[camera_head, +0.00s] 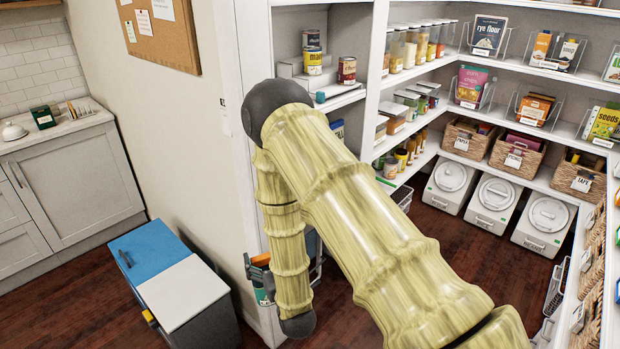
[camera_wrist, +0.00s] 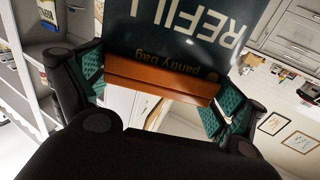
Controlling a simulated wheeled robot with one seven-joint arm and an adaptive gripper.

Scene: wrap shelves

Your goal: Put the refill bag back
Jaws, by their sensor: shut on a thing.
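The refill bag (camera_wrist: 185,38) is dark, with white "REFILL" lettering and "pantry bag" in small orange print, which read upside down in the wrist view. An orange-brown strip (camera_wrist: 160,82) runs along its near edge. My gripper (camera_wrist: 158,92) is shut on the bag at this strip, with a teal finger pad at each end. The far part of the bag runs out of the picture. In the head view my arm covers most of the gripper area. Small dark, orange and green pieces show beside my wrist, too hidden to tell apart.
Pantry shelves (camera_head: 428,75) with jars, packets and baskets (camera_head: 518,152) fill the right side. White lidded bins (camera_head: 493,200) stand on the floor below. A blue-and-white-topped cabinet (camera_head: 182,290) stands left of the wall end. Dark wooden floor is open in front of the bins.

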